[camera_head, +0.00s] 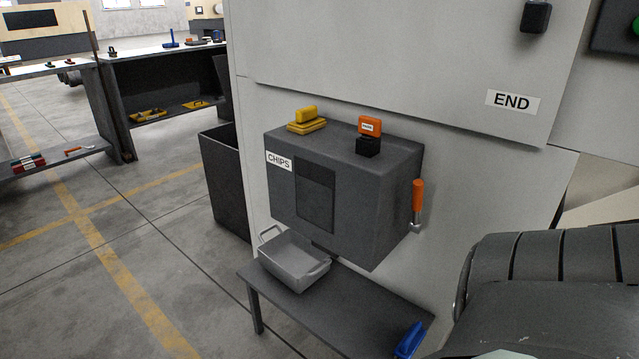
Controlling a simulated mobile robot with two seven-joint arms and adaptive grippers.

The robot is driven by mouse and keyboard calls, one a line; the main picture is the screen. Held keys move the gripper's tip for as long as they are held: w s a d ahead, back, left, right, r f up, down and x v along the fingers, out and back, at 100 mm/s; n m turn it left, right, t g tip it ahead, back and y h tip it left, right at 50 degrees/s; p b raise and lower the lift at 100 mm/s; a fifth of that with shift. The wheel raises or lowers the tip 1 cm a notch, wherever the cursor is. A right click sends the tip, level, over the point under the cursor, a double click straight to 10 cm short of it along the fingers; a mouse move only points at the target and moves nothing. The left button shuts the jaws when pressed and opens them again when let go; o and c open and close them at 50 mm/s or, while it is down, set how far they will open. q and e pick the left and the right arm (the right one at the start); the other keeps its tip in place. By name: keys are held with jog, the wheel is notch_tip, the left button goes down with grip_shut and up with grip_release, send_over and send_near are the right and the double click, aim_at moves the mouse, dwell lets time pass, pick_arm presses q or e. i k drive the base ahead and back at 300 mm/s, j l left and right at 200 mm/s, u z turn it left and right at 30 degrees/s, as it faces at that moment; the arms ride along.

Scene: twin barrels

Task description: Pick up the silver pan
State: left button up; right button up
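The silver pan (292,265) is a light grey, open rectangular pan with a looped handle at its left end and another at its right end. It sits upright at the left end of a low dark bench (345,305), just below the front of the dark grey CHIPS box. The part of the pan's interior that I see looks empty. Neither of my grippers shows in the head view, so I cannot see whether they are open or shut.
The CHIPS box (345,190) overhangs the bench behind the pan. A yellow item (307,121) and an orange-and-black item (368,138) lie on its top. An orange-handled tool (417,200) hangs on its side. A blue item (409,341) lies at the bench's right end. Open floor (185,290) extends left.

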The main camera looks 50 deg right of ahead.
aim_at(290, 258)
jog(key=i+z, duration=0.25)
jog(key=z, duration=0.2)
jog(key=i+j+z, duration=0.15)
jog(key=z, duration=0.25)
jog(key=i+j+z, duration=0.25)
jog(key=z, duration=0.2)
jog(key=i+j+z, duration=0.25)
jog(key=z, duration=0.15)
jog(key=i+j+z, duration=0.2)
jog(key=j+z, duration=0.25)
jog(key=i+j+z, duration=0.1)
jog(key=j+z, duration=0.15)
jog(key=z, duration=0.2)
